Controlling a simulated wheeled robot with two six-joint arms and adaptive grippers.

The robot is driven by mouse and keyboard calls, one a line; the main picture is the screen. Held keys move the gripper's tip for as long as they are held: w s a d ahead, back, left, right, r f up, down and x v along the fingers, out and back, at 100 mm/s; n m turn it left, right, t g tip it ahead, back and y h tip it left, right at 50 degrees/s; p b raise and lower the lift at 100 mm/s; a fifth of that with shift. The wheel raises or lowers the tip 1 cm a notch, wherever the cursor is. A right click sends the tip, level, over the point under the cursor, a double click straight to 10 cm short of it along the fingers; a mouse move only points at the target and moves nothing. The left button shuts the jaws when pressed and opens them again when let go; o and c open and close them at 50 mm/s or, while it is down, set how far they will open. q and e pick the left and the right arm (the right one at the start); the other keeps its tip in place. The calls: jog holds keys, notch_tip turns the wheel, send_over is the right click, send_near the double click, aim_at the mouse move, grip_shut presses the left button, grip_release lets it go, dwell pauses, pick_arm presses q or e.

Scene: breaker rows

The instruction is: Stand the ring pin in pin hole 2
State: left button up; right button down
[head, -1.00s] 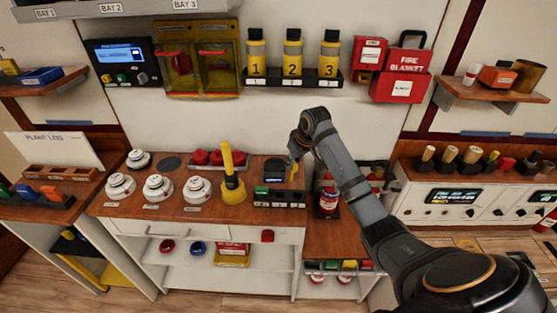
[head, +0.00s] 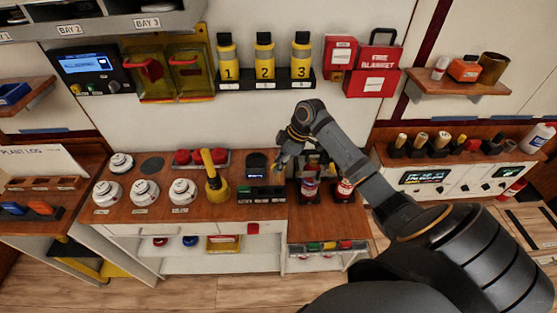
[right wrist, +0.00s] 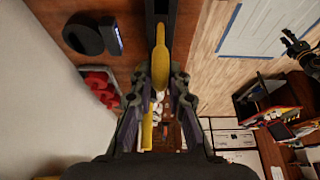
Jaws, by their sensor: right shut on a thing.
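My right gripper (head: 281,166) is over the back counter, just right of a small black device with a screen. In the right wrist view its fingers (right wrist: 161,75) are shut on a slim yellow piece, which I take as the ring pin (right wrist: 160,58). In the head view the pin is too small to make out clearly. A low black block (head: 262,195) with small white labels and a green part stands just below the gripper. I cannot read its labels or tell which spot is pin hole 2.
A yellow torch-like thing (head: 215,178) stands left of the black block. White round detectors (head: 183,191) and red parts (head: 200,157) lie further left. Red bottles (head: 343,188) stand to the right, by my forearm. Numbered yellow bottles (head: 264,60) hang on the wall.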

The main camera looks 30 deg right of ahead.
aim_at(278, 176)
jog(key=shift+a+r, duration=0.1)
jog(key=shift+s+r+p, duration=0.1)
jog(key=shift+p, duration=0.25)
jog(key=shift+f, duration=0.35)
notch_tip(278, 176, down, 5)
jog(key=b, duration=0.2)
jog(key=shift+f+b, duration=0.15)
jog(key=shift+b, duration=0.25)
jog(key=shift+f, duration=0.15)
pick_arm(q)
jog(key=shift+a+f, duration=0.3)
jog(key=shift+f, duration=0.25)
jog(key=shift+a+f, duration=0.25)
jog(key=shift+f, duration=0.25)
jog(key=shift+r+p, duration=0.85)
jog(key=shift+f+b, duration=0.7)
jog(key=shift+b, duration=0.05)
pick_arm(e)
jog(key=shift+f, duration=1.4)
jog(key=c, duration=1.2)
grip_release()
